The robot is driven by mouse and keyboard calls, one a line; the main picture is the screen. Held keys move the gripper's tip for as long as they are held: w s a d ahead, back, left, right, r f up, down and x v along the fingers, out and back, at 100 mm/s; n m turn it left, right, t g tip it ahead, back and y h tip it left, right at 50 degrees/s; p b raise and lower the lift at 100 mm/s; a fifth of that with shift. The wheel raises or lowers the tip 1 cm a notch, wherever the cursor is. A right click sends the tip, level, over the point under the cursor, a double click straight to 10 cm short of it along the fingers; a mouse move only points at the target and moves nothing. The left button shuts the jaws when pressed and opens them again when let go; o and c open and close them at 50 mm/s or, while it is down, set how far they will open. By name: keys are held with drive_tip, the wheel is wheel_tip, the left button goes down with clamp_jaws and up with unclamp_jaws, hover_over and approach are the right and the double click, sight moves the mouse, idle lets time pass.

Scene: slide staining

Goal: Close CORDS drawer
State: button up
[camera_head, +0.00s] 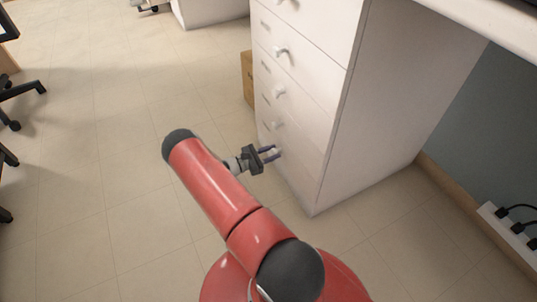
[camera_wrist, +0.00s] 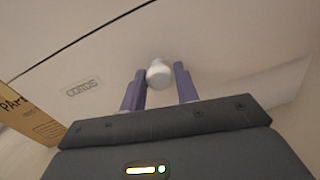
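The CORDS drawer (camera_wrist: 225,50) is a pale drawer front with a small CORDS label, seen close up in the wrist view. In the head view it is the lowest drawer front (camera_head: 299,172) of the white cabinet and looks about flush with the fronts above. Its round white knob (camera_wrist: 159,74) sits between the purple fingers of my gripper (camera_wrist: 159,88). The fingers are spread, with a gap on each side of the knob. In the head view my gripper (camera_head: 269,154) is at the drawer front, and the knob there is partly hidden by the fingers.
Several closed-looking drawers with white knobs are above on the white cabinet (camera_head: 385,95). A cardboard box (camera_head: 247,78) stands behind it and also shows in the wrist view (camera_wrist: 28,112). A power strip (camera_head: 507,226) lies at the right wall. Open tiled floor is at left.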

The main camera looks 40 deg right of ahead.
drive_tip(key=o, duration=0.3)
drive_tip(key=shift+s+d, duration=0.1)
drive_tip(key=shift+d, duration=0.05)
drive_tip(key=shift+o, duration=0.2)
drive_tip(key=v, duration=0.7)
drive_tip(key=shift+a, duration=0.4)
drive_tip(key=shift+r, duration=0.15)
drive_tip(key=s+a+r+m+y+p, duration=0.1)
drive_tip(key=a+r+m+y, duration=0.25)
drive_tip(key=r, duration=0.65)
drive_tip(key=s+a+r+m+t+y+p, duration=0.1)
drive_tip(key=a+r+m+y, duration=0.25)
drive_tip(key=r, duration=0.65)
drive_tip(key=s+a+r+m+y+p, duration=0.15)
drive_tip(key=a+r+y, duration=0.25)
drive_tip(key=r, duration=0.6)
drive_tip(key=s+a+r+m+t+y+p, duration=0.2)
drive_tip(key=s+a+r+m+t+y, duration=0.2)
drive_tip(key=s+a+r+t, duration=0.5)
drive_tip(key=s+a+r+y, duration=0.2)
drive_tip(key=s+a+r, duration=0.3)
drive_tip(key=s+r, duration=0.4)
drive_tip(key=shift+a+t+p, duration=0.2)
drive_tip(key=shift+t+p, duration=0.1)
drive_tip(key=shift+p, duration=0.05)
